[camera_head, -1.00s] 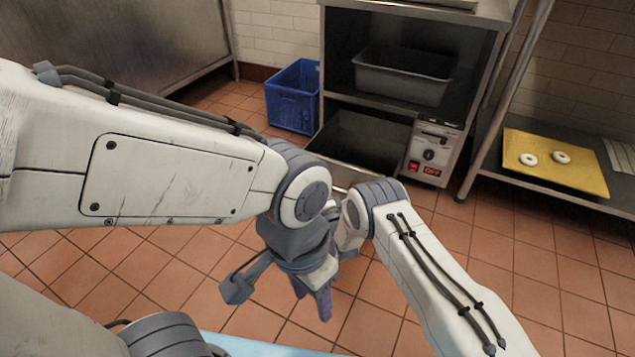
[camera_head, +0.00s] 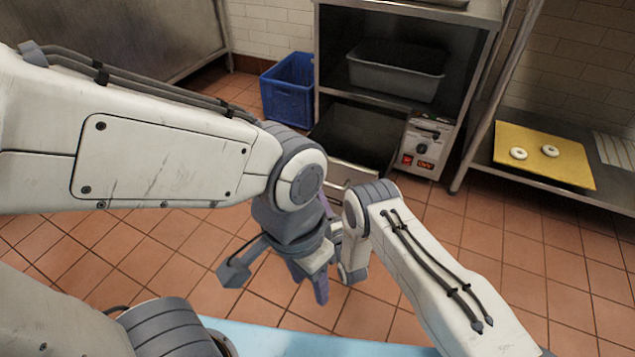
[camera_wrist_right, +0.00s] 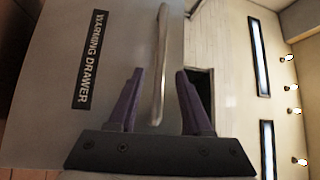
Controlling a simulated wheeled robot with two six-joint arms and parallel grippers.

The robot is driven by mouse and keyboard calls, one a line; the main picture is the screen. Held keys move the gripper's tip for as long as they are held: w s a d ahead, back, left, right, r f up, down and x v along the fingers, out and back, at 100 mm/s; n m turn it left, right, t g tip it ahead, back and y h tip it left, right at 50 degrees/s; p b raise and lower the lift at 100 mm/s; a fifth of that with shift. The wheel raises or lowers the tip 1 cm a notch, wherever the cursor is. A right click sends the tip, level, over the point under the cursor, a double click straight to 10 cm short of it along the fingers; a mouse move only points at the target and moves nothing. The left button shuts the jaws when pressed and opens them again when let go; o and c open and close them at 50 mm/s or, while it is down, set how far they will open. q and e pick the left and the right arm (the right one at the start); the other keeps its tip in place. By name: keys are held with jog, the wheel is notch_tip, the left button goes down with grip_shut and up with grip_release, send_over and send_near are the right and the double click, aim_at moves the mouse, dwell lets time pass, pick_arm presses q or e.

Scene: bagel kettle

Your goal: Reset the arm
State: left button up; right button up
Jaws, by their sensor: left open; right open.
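My left gripper (camera_head: 309,284) hangs open and empty above the floor, with its purple fingers pointing down. My right gripper (camera_wrist_right: 160,78) is open in the right wrist view, its two purple fingers apart. A metal bar handle (camera_wrist_right: 161,65) shows between them; I cannot tell whether they touch it. Behind it is a pale panel labelled "WARMING DRAWER" (camera_wrist_right: 90,62). In the head view my right gripper is mostly hidden behind my left wrist. The drawer (camera_head: 352,138) looks pulled out, with a dark interior, low in the steel unit.
A control panel (camera_head: 424,146) with a dial and red lights is right of the drawer. A grey bin (camera_head: 397,78) sits above it. A blue crate (camera_head: 288,92) stands to the left. A yellow board (camera_head: 548,160) with two bagels lies on the right shelf. Tiled floor is clear around.

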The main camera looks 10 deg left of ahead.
jog(key=shift+v, duration=1)
